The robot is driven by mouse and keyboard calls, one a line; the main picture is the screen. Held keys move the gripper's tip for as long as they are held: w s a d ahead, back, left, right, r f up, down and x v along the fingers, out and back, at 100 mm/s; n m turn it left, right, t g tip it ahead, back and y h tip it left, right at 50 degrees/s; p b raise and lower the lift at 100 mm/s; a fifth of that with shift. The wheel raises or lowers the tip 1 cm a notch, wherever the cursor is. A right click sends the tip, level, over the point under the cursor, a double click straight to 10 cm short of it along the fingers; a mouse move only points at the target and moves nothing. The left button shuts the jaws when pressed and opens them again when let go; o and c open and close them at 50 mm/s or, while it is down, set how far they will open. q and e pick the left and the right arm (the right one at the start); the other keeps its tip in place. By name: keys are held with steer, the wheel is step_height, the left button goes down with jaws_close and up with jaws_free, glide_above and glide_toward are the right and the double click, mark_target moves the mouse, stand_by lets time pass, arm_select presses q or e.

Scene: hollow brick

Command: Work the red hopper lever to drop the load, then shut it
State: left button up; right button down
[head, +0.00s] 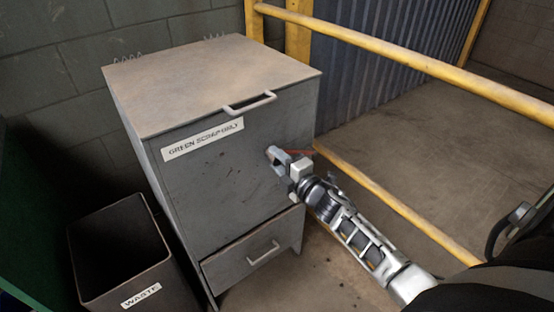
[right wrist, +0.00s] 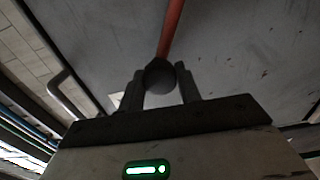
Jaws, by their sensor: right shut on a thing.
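The grey hopper (head: 225,160) is a tall metal cabinet with a sloping top and a label reading "GREEN SCRAP ONLY" (head: 203,139). The red lever shows as a thin strip (head: 300,152) beside my right gripper (head: 278,158), at the right part of the hopper's front. In the right wrist view, the lever's red shaft (right wrist: 172,28) runs up from a dark round knob (right wrist: 160,77). The knob sits between my right fingers, which are shut on it. Most of the lever is hidden by the gripper in the head view. My left gripper is not in view.
A handle (head: 250,103) sticks out at the hopper's upper edge. Below is a drawer-like panel (head: 230,272) with a handle (head: 263,253). A dark bin labelled "WASTE" (head: 142,294) stands at the left. Yellow rails (head: 420,65) run along the right, with bare floor beyond.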

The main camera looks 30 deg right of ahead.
steer(key=shift+d+r, duration=0.1)
steer(key=shift+r, duration=0.05)
steer(key=c, duration=1)
jaws_free()
steer(key=s+d, duration=0.1)
steer(key=s, duration=1.5)
steer(key=shift+d+b, duration=0.15)
steer(key=shift+b, duration=0.15)
steer(key=shift+w, duration=0.1)
steer(key=s+a+f+m+g+y, duration=0.1)
steer(key=s+a+f+m+g, duration=0.2)
steer(key=a+m, duration=0.5)
steer(key=s+a+f+m+g+y, duration=0.1)
steer(key=s+a+f+m+g, duration=0.3)
steer(key=a+m, duration=0.4)
steer(key=s+a, duration=0.1)
steer(key=a, duration=0.3)
steer(key=shift+m, duration=0.3)
